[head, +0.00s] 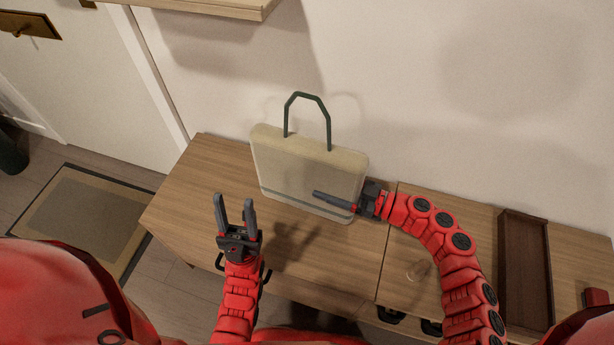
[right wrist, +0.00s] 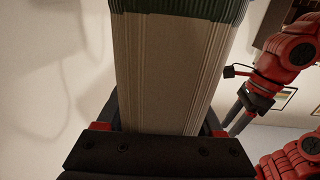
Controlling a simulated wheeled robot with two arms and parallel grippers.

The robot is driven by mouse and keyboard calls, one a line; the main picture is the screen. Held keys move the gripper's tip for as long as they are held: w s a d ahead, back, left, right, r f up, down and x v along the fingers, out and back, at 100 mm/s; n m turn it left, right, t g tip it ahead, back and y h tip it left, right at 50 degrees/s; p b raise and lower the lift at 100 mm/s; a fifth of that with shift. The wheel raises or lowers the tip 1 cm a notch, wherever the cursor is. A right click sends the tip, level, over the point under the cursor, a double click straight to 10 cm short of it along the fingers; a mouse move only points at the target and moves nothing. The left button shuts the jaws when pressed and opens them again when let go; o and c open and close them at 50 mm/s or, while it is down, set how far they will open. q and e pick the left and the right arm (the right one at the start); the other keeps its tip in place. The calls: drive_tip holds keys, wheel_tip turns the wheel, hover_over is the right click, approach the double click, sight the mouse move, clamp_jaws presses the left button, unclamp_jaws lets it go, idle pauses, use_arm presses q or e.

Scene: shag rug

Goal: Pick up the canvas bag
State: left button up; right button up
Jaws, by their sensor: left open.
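The cream canvas bag (head: 303,170) stands upright on the wooden cabinet near the wall, its dark green handle (head: 307,96) raised. My right gripper (head: 345,198) is at the bag's right edge, with one finger flat along its front face; the other finger is hidden behind it in the head view. In the right wrist view the bag's ribbed side (right wrist: 163,75) fills the gap between the fingers, and the gripper looks shut on it. My left gripper (head: 235,212) is open and empty, in front of the bag and to its left, apart from it.
The wooden cabinet top (head: 200,190) is clear to the left of the bag. A dark brown tray (head: 525,265) lies on the right part. The wall is close behind the bag, and a shelf (head: 220,7) juts out above. A doormat (head: 80,215) lies on the floor at left.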

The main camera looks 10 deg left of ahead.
clamp_jaws()
